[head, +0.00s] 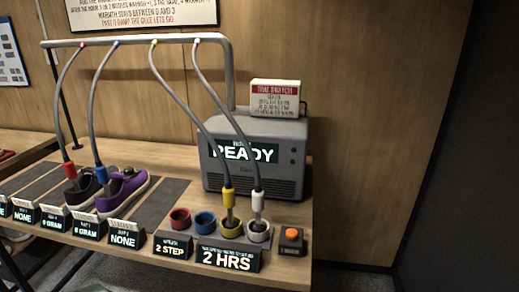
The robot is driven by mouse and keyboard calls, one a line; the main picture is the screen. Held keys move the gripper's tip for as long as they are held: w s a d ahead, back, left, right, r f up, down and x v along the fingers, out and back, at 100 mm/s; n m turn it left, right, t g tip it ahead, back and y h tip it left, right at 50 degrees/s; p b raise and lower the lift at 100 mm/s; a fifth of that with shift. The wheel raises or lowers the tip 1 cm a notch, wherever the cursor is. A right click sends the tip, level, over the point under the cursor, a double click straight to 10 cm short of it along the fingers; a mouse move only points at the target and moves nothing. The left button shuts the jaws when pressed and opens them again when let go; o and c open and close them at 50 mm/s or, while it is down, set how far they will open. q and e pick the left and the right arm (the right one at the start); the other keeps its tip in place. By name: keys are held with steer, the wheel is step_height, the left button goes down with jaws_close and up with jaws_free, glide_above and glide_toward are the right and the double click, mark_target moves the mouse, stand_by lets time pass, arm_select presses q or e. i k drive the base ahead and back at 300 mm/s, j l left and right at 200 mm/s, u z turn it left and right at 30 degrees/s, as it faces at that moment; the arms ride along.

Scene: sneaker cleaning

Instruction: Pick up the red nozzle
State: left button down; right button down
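The red nozzle (69,169) hangs at the end of a grey hose on the left side of the bench in the head view. Its tip points down at the opening of a black sneaker (84,190); I cannot tell whether it touches the shoe. A red-rimmed holder (180,218) at the front of the bench looks empty. Neither of my grippers is in view.
A blue nozzle (102,176) points into a purple sneaker (124,189). Yellow (229,197) and white (258,201) nozzles stand in holders beside an empty-looking blue holder (204,222). An overhead rail (135,40) carries the hoses. A grey machine (256,160) stands behind.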

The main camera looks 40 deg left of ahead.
mark_target(69, 164)
steer(key=u, duration=2.65)
